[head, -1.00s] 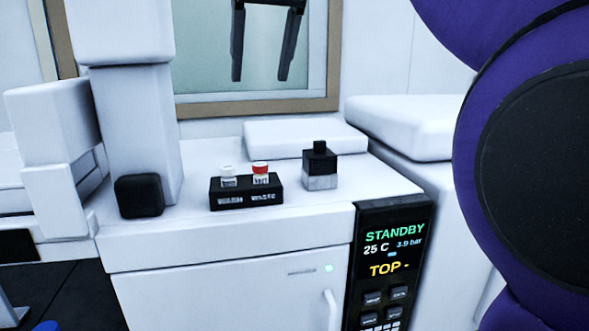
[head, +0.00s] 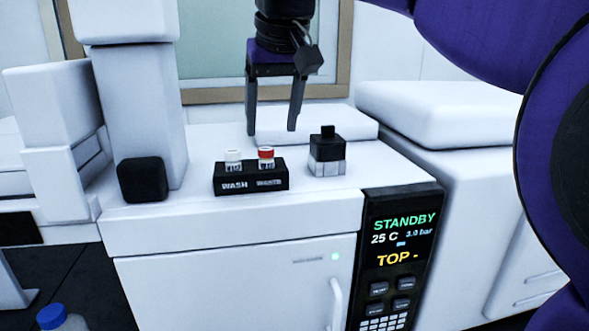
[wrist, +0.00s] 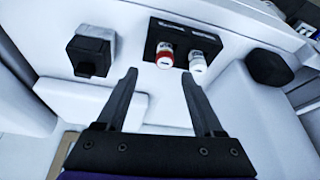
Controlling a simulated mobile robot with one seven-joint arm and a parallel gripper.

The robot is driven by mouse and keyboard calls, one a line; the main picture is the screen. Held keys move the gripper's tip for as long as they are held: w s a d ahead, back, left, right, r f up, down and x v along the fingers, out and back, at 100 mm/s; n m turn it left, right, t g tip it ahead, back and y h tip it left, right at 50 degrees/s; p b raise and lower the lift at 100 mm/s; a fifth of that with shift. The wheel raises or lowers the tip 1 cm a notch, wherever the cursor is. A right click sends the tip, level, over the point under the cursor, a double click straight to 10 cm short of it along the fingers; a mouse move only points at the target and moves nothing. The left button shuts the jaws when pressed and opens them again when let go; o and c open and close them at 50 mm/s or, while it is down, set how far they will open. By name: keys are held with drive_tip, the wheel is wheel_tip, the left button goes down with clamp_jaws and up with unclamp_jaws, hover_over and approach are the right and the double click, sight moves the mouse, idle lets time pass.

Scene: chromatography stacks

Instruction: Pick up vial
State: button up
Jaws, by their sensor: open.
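Two small vials stand upright in a black rack (head: 250,182) on top of the white instrument, with labels reading WASH and what looks like WASTE. The white-capped vial (head: 233,159) is at the left and the red-capped vial (head: 266,157) at the right in the head view. In the wrist view the red-capped vial (wrist: 165,55) and the white-capped vial (wrist: 197,62) lie beyond my fingertips, the red one nearly between their lines. My gripper (head: 271,131) is open and empty, above and behind the rack. It also shows in the wrist view (wrist: 160,76).
A black-topped block (head: 327,155) stands right of the rack; it also shows in the wrist view (wrist: 88,55). A low white slab (head: 345,123) lies behind. A white tower with a black knob (head: 142,179) stands left. A display panel (head: 402,250) reads STANDBY.

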sight(266, 149)
drive_tip(key=x, duration=0.2)
drive_tip(key=s+b+x, duration=0.1)
drive_tip(key=x, duration=0.2)
drive_tip(key=shift+a+f, duration=0.1)
drive_tip(key=shift+a, duration=0.1)
drive_tip(key=shift+w+f, duration=0.2)
drive_tip(key=shift+f, duration=0.1)
drive_tip(key=shift+c, duration=0.3)
clamp_jaws()
